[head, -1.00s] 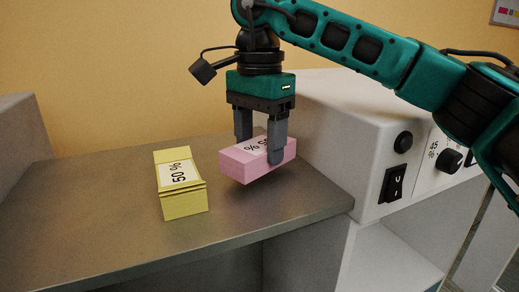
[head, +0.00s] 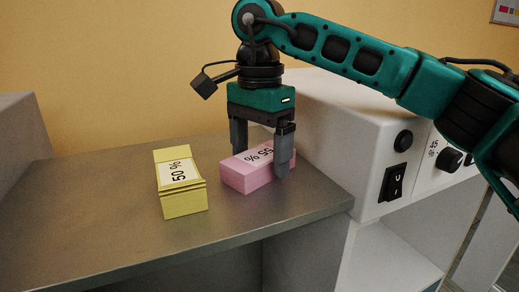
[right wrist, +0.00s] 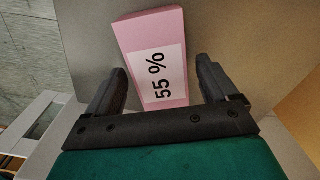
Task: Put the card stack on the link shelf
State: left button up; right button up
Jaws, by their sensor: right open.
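A pink card stack (head: 244,178) with a white "55 %" label lies on the grey metal shelf (head: 110,228), near the white machine. A yellow card stack (head: 181,184) labelled "50 %" stands to its left, apart from it. My right gripper (head: 262,162) is open, with one finger on each side of the pink stack. In the right wrist view the pink stack (right wrist: 153,35) lies between the spread fingers (right wrist: 160,90), with a gap on each side. My left gripper is in no view.
The white machine (head: 370,150) with a rocker switch and knobs stands close on the right. A grey block (head: 20,135) bounds the shelf on the left. The shelf's left and front parts are bare. A yellow wall is behind.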

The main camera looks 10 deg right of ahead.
aim_at(260, 155)
notch_tip(260, 155, up, 12)
dwell(0.5)
